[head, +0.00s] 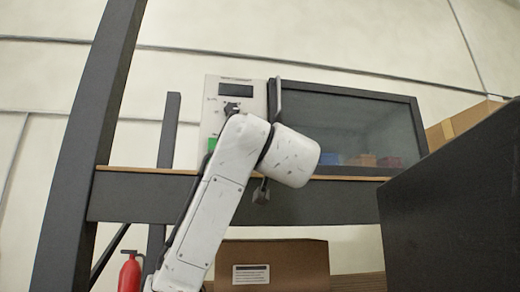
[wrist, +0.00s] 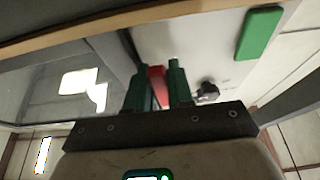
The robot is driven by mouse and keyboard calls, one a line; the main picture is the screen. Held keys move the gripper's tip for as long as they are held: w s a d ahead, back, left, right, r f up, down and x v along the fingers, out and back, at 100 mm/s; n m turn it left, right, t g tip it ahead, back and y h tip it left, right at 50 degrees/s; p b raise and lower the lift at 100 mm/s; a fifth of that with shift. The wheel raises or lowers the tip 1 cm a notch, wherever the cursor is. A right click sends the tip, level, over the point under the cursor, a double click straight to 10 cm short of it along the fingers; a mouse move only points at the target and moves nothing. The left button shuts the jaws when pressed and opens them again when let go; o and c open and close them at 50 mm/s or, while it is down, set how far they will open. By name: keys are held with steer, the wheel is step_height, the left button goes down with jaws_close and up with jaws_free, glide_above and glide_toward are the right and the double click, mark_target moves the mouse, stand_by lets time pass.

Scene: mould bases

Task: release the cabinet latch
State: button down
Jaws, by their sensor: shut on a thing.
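The cabinet stands on a shelf in the head view, with a pale control panel (head: 234,90) on its left and a dark glass door (head: 345,125) on its right. In the wrist view, my gripper (wrist: 158,74) has its two green fingers closed on a small red piece (wrist: 157,90), which looks like the latch. The red piece lies by the seam between the glass door (wrist: 50,85) and the pale panel (wrist: 215,50). In the head view my arm hides the fingers and the latch. The door looks shut.
A green block (wrist: 260,33) and a black knob (wrist: 207,90) are on the panel near my fingers. The shelf edge (head: 345,178) runs below the cabinet. A dark box-like surface (head: 460,200) stands close at right. A cardboard box (head: 275,262) sits below.

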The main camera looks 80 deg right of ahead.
stand_by(0.4)
steer(key=c, duration=1.1)
jaws_free()
steer(key=w+a+r+m+g+y+p, duration=0.15)
steer(key=m+g+p, duration=0.3)
steer(key=m, duration=0.65)
steer(key=w+r+m+g+y+p, duration=0.15)
steer(key=r+m+g+p, duration=0.35)
steer(key=m, duration=0.7)
steer(key=a+f+b, duration=0.3)
steer(key=a, duration=0.8)
steer(key=w+f+n+t+y, duration=0.1)
steer(key=w+f+n+t, duration=0.1)
steer(key=w+f+n, duration=0.3)
steer(key=w+f+n+t+y, duration=0.1)
steer(key=w+f+n+t, duration=0.2)
steer(key=w+f, duration=0.6)
steer(key=w+f+n+t, duration=0.3)
steer(key=w+f+n, duration=0.3)
steer(key=f, duration=0.3)
steer(key=shift+w+a+f+n+t+y+p, duration=0.25)
steer(key=shift+w+a+n+y+p, duration=0.15)
steer(key=shift+n, duration=0.1)
